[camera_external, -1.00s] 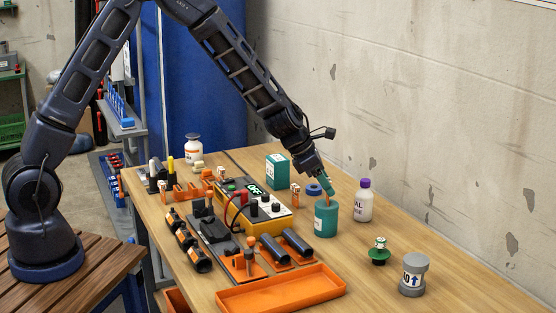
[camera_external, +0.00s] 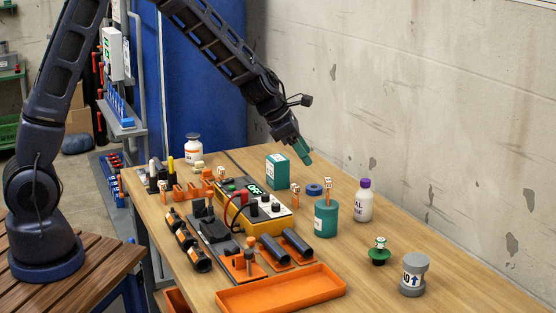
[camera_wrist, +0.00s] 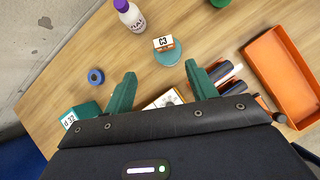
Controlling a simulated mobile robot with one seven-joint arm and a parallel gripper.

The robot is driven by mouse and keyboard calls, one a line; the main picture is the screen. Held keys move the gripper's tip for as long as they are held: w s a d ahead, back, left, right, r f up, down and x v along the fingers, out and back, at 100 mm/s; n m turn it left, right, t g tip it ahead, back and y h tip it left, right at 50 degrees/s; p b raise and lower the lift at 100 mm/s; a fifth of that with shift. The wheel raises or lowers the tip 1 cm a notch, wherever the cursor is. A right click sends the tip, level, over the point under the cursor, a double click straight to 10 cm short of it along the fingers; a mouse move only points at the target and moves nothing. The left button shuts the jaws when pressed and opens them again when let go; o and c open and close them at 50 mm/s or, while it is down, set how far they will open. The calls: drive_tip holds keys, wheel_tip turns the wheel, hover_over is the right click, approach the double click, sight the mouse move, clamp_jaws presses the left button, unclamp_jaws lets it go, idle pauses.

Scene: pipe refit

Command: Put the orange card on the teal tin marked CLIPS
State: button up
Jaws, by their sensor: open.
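An orange card with a white marked top stands upright on top of a round teal tin (camera_external: 325,220). In the outside view the card (camera_external: 328,193) rises from the tin's lid. The wrist view shows the card (camera_wrist: 164,44) on the round teal lid (camera_wrist: 167,57). The tin's white label is too small to read. My gripper (camera_external: 306,155) is above and behind the tin, apart from it and the card. Its teal fingers are spread with nothing between them; the wrist view shows the open gripper (camera_wrist: 160,70).
A white bottle with a purple cap (camera_external: 364,203) stands right of the tin. A blue ring (camera_external: 314,189) and a teal box (camera_external: 277,171) are behind it. A yellow meter (camera_external: 266,222) and an orange tray (camera_external: 281,292) lie left and in front. A green knob (camera_external: 379,256) stands to the right.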

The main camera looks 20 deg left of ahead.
drive_tip(key=s+a+r+m, duration=0.1)
drive_tip(key=a+r+m, duration=0.4)
drive_tip(key=a, duration=0.4)
drive_tip(key=s+a+r+m+t+y, duration=0.1)
drive_tip(key=s+a+r+m, duration=0.1)
drive_tip(key=a+r, duration=0.55)
drive_tip(key=s+a+r+m, duration=0.1)
drive_tip(key=a+r+m, duration=0.3)
drive_tip(key=a, duration=0.7)
drive_tip(key=s+a+r+m+y, duration=0.1)
drive_tip(key=s+a+m+y, duration=0.1)
drive_tip(key=s+a+m, duration=0.3)
drive_tip(key=s+a+r+m+t+y, duration=0.1)
drive_tip(key=s+a+m, duration=0.4)
drive_tip(key=s+a, duration=0.9)
drive_tip(key=a+r+y, duration=0.1)
drive_tip(key=a+y, duration=0.1)
drive_tip(key=a, duration=0.2)
drive_tip(key=shift+s+a+r+m, duration=0.15)
drive_tip(key=shift+a+m, duration=0.25)
